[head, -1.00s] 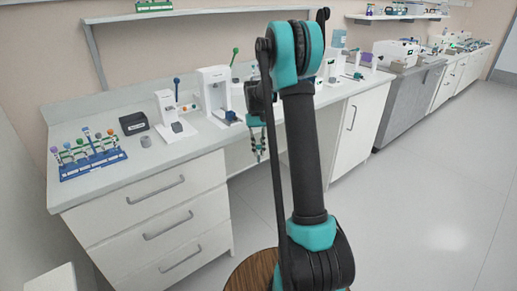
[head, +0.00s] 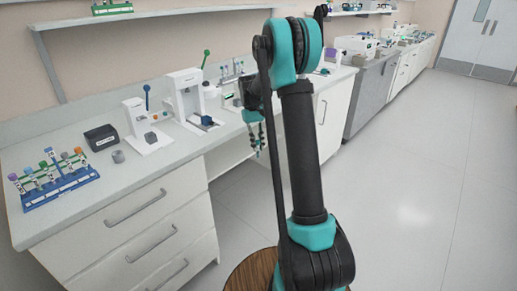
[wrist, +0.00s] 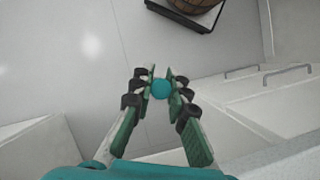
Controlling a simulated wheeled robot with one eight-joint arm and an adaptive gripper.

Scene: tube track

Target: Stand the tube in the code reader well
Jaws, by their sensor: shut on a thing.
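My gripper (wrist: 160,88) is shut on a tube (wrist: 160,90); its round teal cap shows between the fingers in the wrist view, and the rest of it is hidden. In the head view my gripper (head: 257,141) hangs in front of the bench's open knee space, right of the drawers. A small black box (head: 101,137) and a short grey cylinder (head: 118,156) stand on the bench at left. I cannot tell for sure which item is the code reader; its well is not clearly seen.
A blue rack (head: 60,187) of capped tubes stands on the bench's left end. White devices with a blue lever (head: 146,125) and a green lever (head: 187,95) stand further right. Drawers (head: 150,230) front the bench. The floor (head: 400,190) at right is clear.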

